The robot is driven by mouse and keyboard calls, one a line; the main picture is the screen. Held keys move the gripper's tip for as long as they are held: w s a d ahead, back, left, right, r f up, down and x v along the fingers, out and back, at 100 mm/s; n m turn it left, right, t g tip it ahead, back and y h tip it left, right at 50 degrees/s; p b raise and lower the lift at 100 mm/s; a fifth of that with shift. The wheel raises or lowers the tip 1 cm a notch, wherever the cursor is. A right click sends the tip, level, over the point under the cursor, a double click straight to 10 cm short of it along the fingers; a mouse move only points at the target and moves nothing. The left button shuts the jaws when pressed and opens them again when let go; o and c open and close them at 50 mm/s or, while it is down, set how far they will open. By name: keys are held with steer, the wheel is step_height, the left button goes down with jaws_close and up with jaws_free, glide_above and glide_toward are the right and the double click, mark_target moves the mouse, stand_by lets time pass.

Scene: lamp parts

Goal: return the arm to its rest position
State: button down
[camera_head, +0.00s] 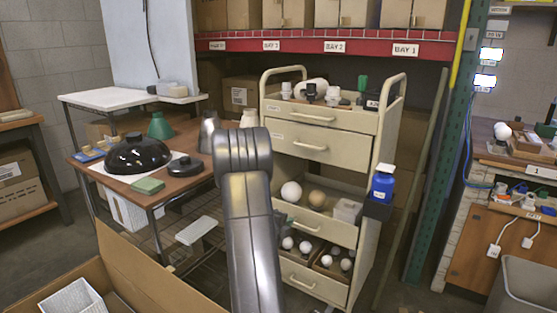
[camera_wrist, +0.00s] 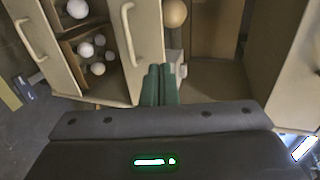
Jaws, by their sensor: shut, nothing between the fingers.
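My arm (camera_head: 247,220) rises through the middle of the head view, in front of the cream drawer cart (camera_head: 314,113). I cannot tell how far the fingertips are from the drawer.
The brown table (camera_head: 179,190) at left bears a black dome shade (camera_head: 138,155) and a green cone (camera_head: 160,127). Open drawers with white bulbs (camera_head: 291,192) jut forward. An open cardboard box (camera_head: 140,270) lies at front left.

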steer(key=b, duration=0.2)
glide_toward(309, 212)
steer(key=x, duration=0.5)
steer(key=shift+w+f, duration=0.1)
steer(key=shift+x, duration=0.8)
